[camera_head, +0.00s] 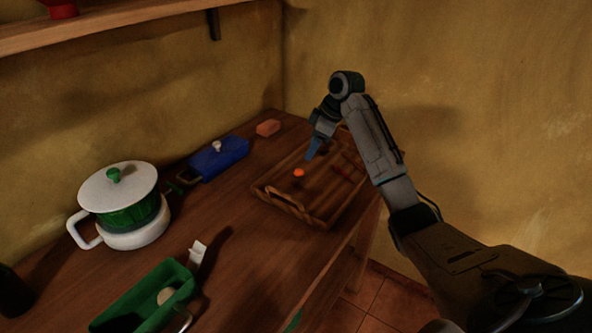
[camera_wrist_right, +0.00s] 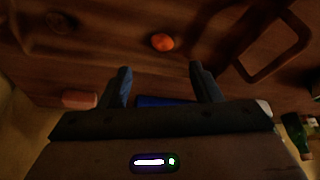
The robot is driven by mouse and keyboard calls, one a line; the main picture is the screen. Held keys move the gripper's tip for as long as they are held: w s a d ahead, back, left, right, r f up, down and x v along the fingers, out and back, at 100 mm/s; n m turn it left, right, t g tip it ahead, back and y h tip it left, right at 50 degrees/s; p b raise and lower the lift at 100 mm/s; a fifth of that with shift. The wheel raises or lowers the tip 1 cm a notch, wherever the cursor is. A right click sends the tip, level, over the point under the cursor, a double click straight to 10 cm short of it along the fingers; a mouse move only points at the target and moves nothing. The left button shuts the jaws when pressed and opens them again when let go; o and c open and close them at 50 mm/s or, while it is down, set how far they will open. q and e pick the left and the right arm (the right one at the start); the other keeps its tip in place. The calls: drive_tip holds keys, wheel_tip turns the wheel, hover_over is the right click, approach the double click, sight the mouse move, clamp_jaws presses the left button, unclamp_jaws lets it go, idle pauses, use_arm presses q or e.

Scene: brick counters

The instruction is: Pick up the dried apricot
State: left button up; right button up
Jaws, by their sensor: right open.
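The dried apricot (camera_head: 299,173) is a small bright orange piece lying on the wooden tray (camera_head: 270,199). In the right wrist view the apricot (camera_wrist_right: 162,42) lies beyond the fingertips, roughly between their lines. My right gripper (camera_head: 312,151) hangs over the tray, above and a little right of the apricot in the head view. In the wrist view its two blue-grey fingers (camera_wrist_right: 160,70) are spread, with nothing between them. They look apart from the apricot. My left gripper is not in either view.
The tray has raised handles (camera_head: 286,204) and a dark reddish item (camera_head: 342,170). Walls stand behind.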

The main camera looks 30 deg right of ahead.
sight(301, 171)
drive_tip(key=x, duration=0.2)
drive_tip(key=p+x, duration=0.1)
drive_tip(key=x, duration=0.4)
drive_tip(key=shift+s+f+p, duration=0.3)
drive_tip(key=shift+f, duration=0.1)
drive_tip(key=shift+w+a+f, duration=0.15)
drive_tip(key=shift+w+f, duration=0.05)
drive_tip(key=shift+f, duration=0.3)
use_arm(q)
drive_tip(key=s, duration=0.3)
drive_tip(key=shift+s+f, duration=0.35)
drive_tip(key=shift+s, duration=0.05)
use_arm(e)
drive_tip(key=c, duration=1.1)
